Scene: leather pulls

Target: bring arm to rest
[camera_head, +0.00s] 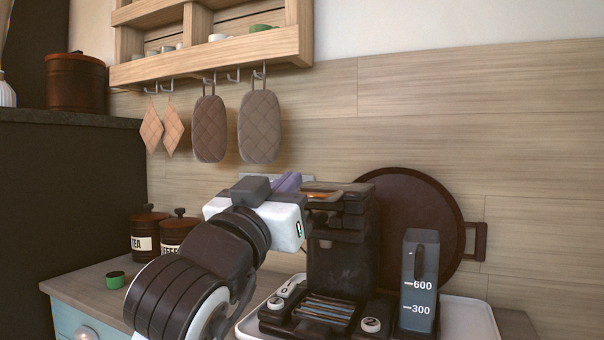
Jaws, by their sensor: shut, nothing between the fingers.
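My arm rises from the bottom of the head view, bent, with dark links and white parts. Its end, my gripper (284,222), has a white hand body pointing right, in front of the dark coffee machine (345,262). The fingers are hard to pick out against the machine; I see nothing held, and the gripper is shut. I cannot tell whether the hand touches the machine. A purple thing (288,182) shows just behind the top of the hand, mostly hidden.
The machine and a grey water tank (420,280) stand on a white tray (466,315). A round dark pan (420,210) leans behind. TEA (147,235) and COFFEE (178,232) canisters and a small green-topped container (115,279) stand left. Mitts (210,128) hang under a wooden shelf (215,55).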

